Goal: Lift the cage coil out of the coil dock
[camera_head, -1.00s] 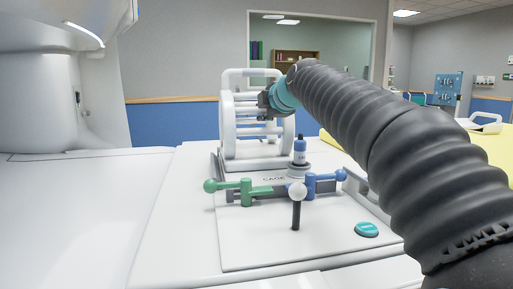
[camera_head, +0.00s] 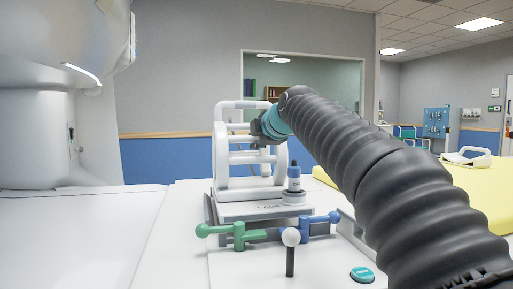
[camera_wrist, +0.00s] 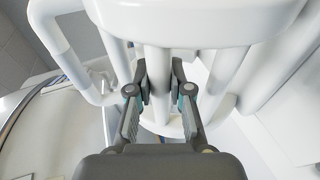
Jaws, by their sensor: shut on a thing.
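The white cage coil (camera_head: 222,152) shows in the head view, upright above the coil dock (camera_head: 228,270). Its base bears a label and a blue-capped plug (camera_head: 294,180), and it sits a little above the dock's levers. My gripper (camera_head: 266,128) reaches the coil's upper right side from the right. In the wrist view my gripper (camera_wrist: 159,92) is shut on a white bar of the coil (camera_wrist: 157,72), one finger on each side. The dock has a green lever (camera_head: 238,235), a blue lever (camera_head: 320,227) and a white-knobbed post (camera_head: 290,250). The gap under the coil is partly hidden.
A white scanner housing (camera_head: 40,130) stands at the left. A teal button (camera_head: 362,274) lies at the dock's front right. A yellow bed (camera_head: 470,200) is at the right. The space above the coil looks clear.

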